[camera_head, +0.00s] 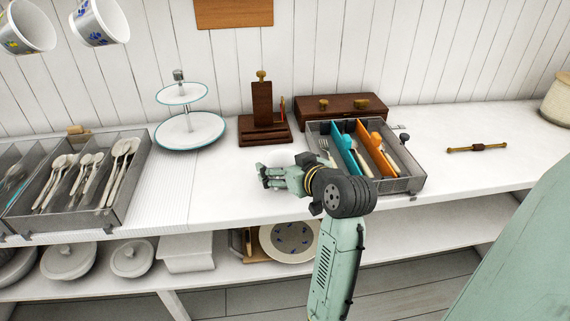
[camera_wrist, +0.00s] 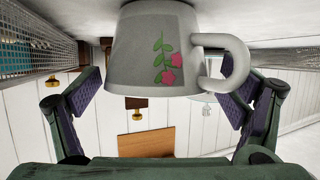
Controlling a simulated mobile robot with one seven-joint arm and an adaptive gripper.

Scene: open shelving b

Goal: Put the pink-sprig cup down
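The pink-sprig cup (camera_wrist: 135,48) is a pale grey-white cup with pink flowers and green leaves. It fills the upper middle of the wrist view, which is upside down, and its handle points right there. The cup looks upright, with its base towards the shelf top. My gripper (camera_wrist: 160,92) is open, its two dark-padded fingers spread to either side of the cup, with gaps showing. In the head view, my gripper (camera_head: 262,175) is low over the middle of the shelf; I cannot make out the cup there.
The shelf top (camera_head: 225,195) is clear left of my gripper. A cutlery tray (camera_head: 410,184) stands close on the right, another (camera_head: 112,222) at left. A two-tier stand (camera_head: 190,131), a wooden holder (camera_head: 264,138) and a dark box (camera_head: 341,106) stand behind.

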